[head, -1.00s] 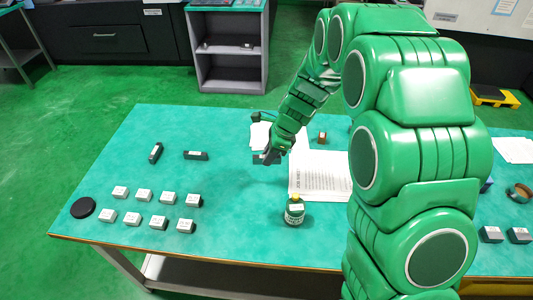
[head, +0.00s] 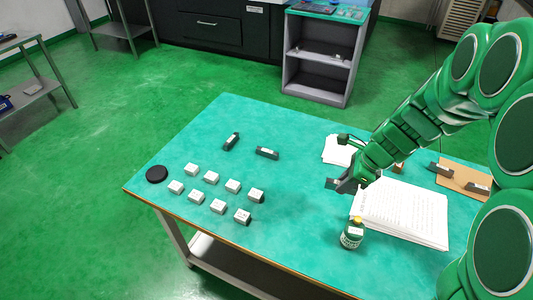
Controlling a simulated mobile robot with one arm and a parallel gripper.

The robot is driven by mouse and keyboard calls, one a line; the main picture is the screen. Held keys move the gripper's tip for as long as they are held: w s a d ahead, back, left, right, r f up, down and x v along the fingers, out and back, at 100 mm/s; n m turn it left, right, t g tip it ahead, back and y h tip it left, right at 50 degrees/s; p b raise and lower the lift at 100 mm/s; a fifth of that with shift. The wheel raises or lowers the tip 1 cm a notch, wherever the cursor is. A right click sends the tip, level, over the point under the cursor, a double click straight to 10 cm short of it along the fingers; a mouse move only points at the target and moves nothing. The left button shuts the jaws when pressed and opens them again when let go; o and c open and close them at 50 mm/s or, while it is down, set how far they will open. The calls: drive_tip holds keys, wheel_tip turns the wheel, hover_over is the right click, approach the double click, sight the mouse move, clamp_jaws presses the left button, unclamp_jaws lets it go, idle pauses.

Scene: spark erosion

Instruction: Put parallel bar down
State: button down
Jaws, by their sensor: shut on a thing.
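My gripper (head: 342,185) is at the end of my green arm, over the turquoise table (head: 300,225), just left of the printed sheets. It is shut on a small dark piece (head: 331,183), which looks like a parallel bar and is mostly hidden by the fingers. I cannot tell whether it touches the table. Two dark bars with pale labels, one (head: 231,142) and another (head: 267,153), lie apart on the table to the left of my gripper.
Several pale blocks (head: 219,206) stand in rows at the front left, beside a black disc (head: 156,174). A green bottle (head: 352,234) stands in front of printed sheets (head: 402,212). A brown board (head: 464,178) with dark pieces lies at right. The table between bars and bottle is clear.

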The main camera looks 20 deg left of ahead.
drive_tip(key=w+a, duration=0.9)
drive_tip(key=w, duration=0.2)
drive_tip(key=m, duration=0.1)
hover_over(288, 137)
drive_tip(key=d, duration=0.2)
drive_tip(key=shift+t, duration=0.3)
drive_tip(key=shift+w+a+f, duration=0.1)
drive_tip(key=shift+a+f, duration=0.05)
drive_tip(key=shift+f, duration=2.4)
drive_tip(key=shift+a+f, duration=0.1)
drive_tip(key=shift+f, duration=3.9)
drive_tip(key=shift+f, duration=0.15)
drive_tip(key=c, duration=1)
unclamp_jaws()
drive_tip(key=shift+o, duration=0.2)
